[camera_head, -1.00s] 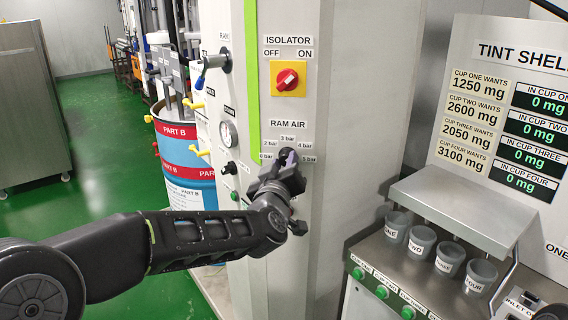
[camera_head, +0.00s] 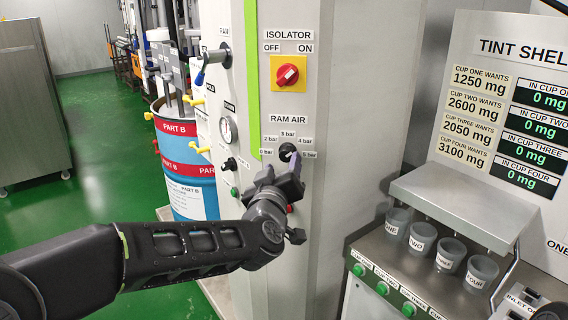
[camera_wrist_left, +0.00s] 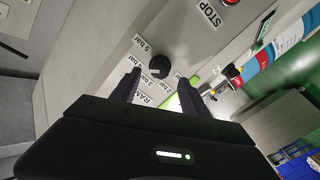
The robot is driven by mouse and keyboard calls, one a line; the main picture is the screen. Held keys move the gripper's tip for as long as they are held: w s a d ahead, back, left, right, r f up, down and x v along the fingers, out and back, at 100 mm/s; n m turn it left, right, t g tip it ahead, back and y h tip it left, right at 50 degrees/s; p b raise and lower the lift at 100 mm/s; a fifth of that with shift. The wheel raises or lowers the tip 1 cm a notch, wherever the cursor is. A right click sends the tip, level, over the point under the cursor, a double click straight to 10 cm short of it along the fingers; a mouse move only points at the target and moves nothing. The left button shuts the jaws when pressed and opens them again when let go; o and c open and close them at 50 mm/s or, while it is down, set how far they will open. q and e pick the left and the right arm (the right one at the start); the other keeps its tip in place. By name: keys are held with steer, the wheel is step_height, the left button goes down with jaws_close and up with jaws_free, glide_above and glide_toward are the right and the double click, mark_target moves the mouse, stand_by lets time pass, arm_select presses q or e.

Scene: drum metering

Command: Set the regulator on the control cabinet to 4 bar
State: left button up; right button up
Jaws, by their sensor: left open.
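The regulator is a black round knob (camera_head: 287,152) on the front of the grey control cabinet (camera_head: 350,90), under the RAM AIR label, with bar labels in an arc around it. The 4 bar label (camera_head: 305,141) is at its upper right. Which way the knob points is too small to tell. My left gripper (camera_head: 284,172) is open and empty, just below the knob and apart from it. In the left wrist view the knob (camera_wrist_left: 159,66) shows just beyond and between the two fingertips (camera_wrist_left: 159,82). My right gripper cannot be made out.
A red isolator switch on a yellow plate (camera_head: 288,76) is above the knob. A gauge (camera_head: 228,131) and a blue-handled lever (camera_head: 212,62) are on the cabinet's left face. A Part B drum (camera_head: 187,170) stands at left, and the tint shelf with cups (camera_head: 422,242) at right.

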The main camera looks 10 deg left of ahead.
arm_select(q)
steer(key=s, duration=0.4)
steer(key=shift+d, duration=0.2)
steer(key=s+d+f+m+g+h, duration=0.2)
steer(key=d+f+g, duration=0.1)
steer(key=f, duration=0.7)
steer(key=s+d+f+m+g+h, duration=0.1)
steer(key=d+f+g, duration=0.15)
steer(key=f, duration=0.75)
steer(key=s+d+f+m+g+h, duration=0.2)
steer(key=d+f, duration=0.2)
steer(key=f, duration=0.6)
steer(key=s+f+g, duration=1)
steer(key=s+f, duration=1.7)
steer(key=shift+s+h, duration=0.15)
steer(key=shift+h, duration=0.25)
